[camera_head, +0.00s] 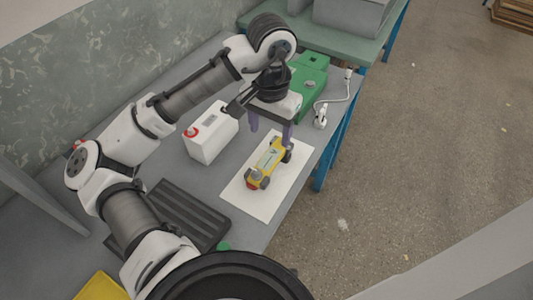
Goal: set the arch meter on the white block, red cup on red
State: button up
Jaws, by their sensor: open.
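The arch meter (266,164) is a yellow piece with dark round parts, lying on a white sheet (263,205). A red part shows at its near end, toward the bottom of the picture. The white block (212,138) stands on the grey bench to the left of the sheet. It has a red ring on its near left top corner; its far top corner is close to my arm and hard to make out. My gripper (271,131) is open, with purple fingers pointing down. It is above the far end of the meter and looks empty; any contact cannot be told.
A green box (309,74) stands behind my gripper, with a white cabled item (320,118) to its right. A dark ribbed tray (177,214) and a yellow item (101,287) lie nearer. The bench's right edge drops to the floor beside the sheet.

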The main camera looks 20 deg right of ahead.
aim_at(270, 158)
notch_tip(270, 158, down, 6)
jog(key=shift+s+f, duration=0.15)
jog(key=shift+f+p, duration=0.3)
jog(key=shift+f, duration=2.7)
jog(key=shift+f, duration=0.25)
jog(key=c, duration=1.3)
jog(key=shift+r, duration=0.15)
